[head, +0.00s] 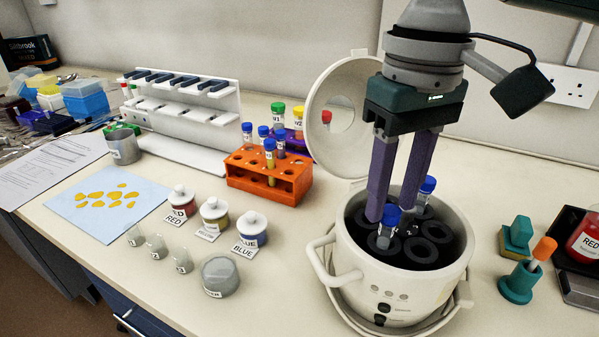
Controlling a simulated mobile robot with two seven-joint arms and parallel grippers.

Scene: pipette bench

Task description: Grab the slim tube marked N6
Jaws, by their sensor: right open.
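My right gripper (393,212) points straight down into the open white centrifuge (345,250), its two purple fingers apart. A slim tube with a blue cap (388,216) stands in the dark rotor at the fingertips; I cannot tell whether it is between the fingers or just in front of them. A second blue-capped tube (427,186) stands in the rotor behind and right of the fingers. No N6 mark can be read on either tube; the labels are too small or hidden. My left gripper is not in view.
The raised lid (325,100) stands behind left of my gripper. An orange rack (265,183) holds several blue-capped tubes, with green- and yellow-capped ones behind. Red, yellow and blue labelled jars stand in front. A teal stand with an orange-topped item (518,283) is at right.

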